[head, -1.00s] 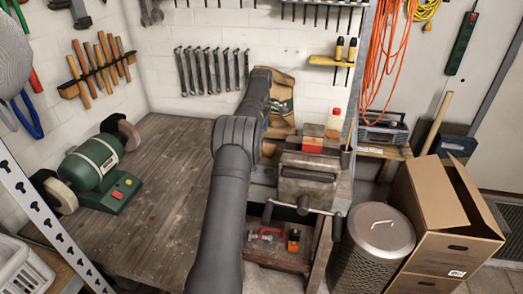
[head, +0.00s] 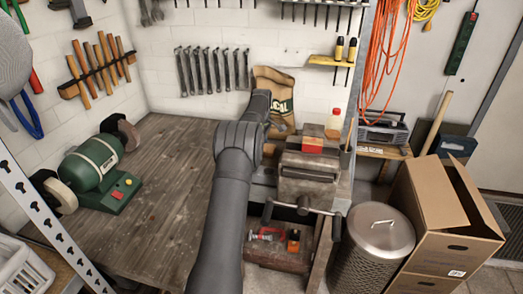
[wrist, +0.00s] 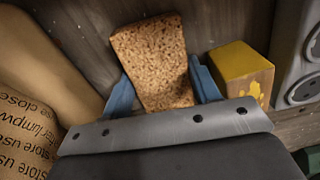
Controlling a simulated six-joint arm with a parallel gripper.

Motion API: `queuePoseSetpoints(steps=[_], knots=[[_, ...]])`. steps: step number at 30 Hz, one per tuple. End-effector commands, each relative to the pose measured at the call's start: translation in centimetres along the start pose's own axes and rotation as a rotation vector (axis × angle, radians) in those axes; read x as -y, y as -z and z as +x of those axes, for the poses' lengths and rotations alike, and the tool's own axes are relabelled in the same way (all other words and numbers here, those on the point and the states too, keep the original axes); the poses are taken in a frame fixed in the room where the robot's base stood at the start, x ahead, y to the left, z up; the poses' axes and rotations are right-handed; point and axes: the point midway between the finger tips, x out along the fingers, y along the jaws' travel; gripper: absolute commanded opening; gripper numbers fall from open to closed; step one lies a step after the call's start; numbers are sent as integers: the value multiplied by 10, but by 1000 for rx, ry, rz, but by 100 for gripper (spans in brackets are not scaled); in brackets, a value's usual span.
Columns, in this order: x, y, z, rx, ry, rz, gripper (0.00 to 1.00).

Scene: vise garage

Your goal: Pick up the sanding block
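The sanding block, taken to be the brown speckled block (wrist: 157,62), lies on the wooden bench top in the wrist view. My gripper (wrist: 163,88) has its two blue fingers apart, one on each side of the block's near part. The block's far end reaches past the fingertips. Its near end is hidden behind the gripper's grey edge. I cannot tell whether either finger touches it. In the head view my own arm hides the gripper and the block.
A yellow block (wrist: 241,72) stands close right of the right finger, with a grey metal part (wrist: 297,60) beyond. A brown paper bag (wrist: 45,65) lies at left; the head view shows it too (head: 272,84). The vise (head: 306,176) is right of my arm.

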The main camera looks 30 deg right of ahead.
Motion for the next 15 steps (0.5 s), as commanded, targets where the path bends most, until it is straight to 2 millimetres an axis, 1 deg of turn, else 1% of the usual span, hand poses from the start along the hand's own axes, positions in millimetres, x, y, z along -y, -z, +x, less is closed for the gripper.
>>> queuePoseSetpoints(steps=[1,2,10,13,15], knots=[[0,0,0,0,0,0,36],[0,0,0,0,0,0,34],[0,0,-3,0,-1,0,34],[0,0,-13,0,-1,0,34],[-1,0,-26,-1,-4,0,34]])
